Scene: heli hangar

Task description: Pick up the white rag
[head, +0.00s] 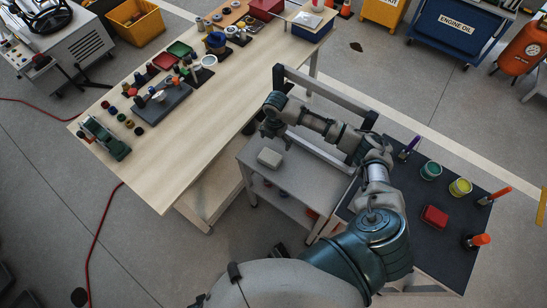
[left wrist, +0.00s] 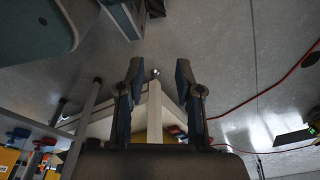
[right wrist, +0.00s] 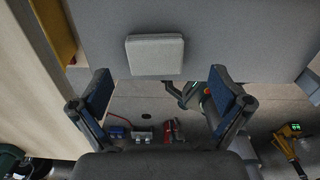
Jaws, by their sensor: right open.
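The white rag (head: 269,158) is a small, pale, folded square lying flat on the grey cart top (head: 300,180). It also shows in the right wrist view (right wrist: 155,55), ahead of the fingertips and roughly centred between them. My right gripper (head: 271,130) is beside the rag in the head view, on its far side. In the right wrist view my right gripper (right wrist: 159,82) has its fingers spread, with nothing between them. My left gripper (left wrist: 157,72) is open and empty in the left wrist view, pointing toward the floor and a table corner.
A long wooden table (head: 185,125) with bins and tools stands left of the cart. A dark-topped table (head: 410,225) with a red box (head: 435,216), cans and screwdrivers is at the right. A red hose (head: 98,235) lies on the floor.

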